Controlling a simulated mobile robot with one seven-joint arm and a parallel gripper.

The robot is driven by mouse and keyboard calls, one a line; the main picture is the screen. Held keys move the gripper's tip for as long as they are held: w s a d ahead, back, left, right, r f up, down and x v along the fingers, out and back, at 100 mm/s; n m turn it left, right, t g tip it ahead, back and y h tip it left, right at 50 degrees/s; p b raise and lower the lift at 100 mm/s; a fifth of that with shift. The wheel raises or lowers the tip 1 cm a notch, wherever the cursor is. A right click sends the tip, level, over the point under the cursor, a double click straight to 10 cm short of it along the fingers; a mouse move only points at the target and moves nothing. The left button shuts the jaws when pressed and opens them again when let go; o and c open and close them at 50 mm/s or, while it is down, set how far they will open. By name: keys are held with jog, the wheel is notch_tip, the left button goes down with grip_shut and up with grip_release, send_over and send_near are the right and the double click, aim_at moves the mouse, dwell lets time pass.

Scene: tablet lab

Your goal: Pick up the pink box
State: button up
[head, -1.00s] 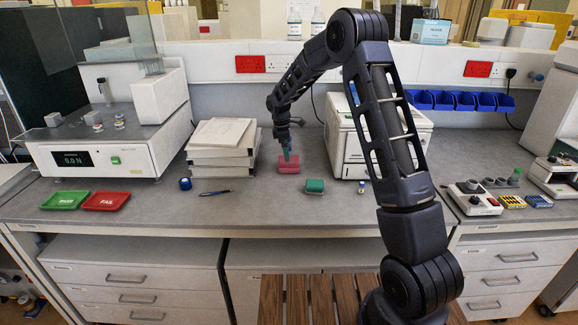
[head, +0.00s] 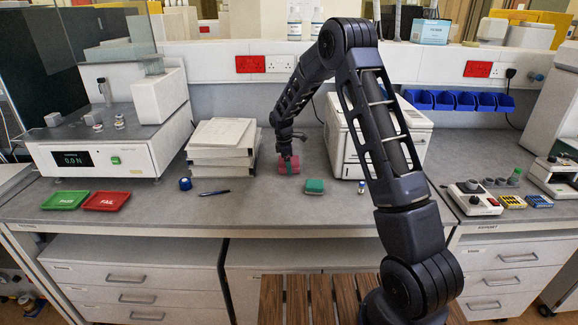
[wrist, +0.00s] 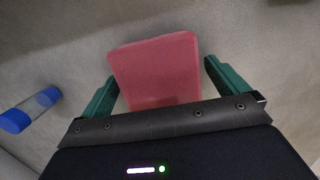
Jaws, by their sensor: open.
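The pink box (head: 283,167) lies on the grey bench, right of the stack of binders. In the wrist view the pink box (wrist: 158,72) sits between the two green fingers of my gripper (wrist: 160,88), with a small gap visible beside each finger. My gripper (head: 288,163) is open and low over the box in the head view. The near part of the box is hidden by the gripper body in the wrist view.
White binders (head: 221,146) are stacked to the left, and a white machine (head: 345,145) stands to the right.

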jog(key=shift+f, duration=0.25)
dwell(0.4)
jog(key=c, duration=1.1)
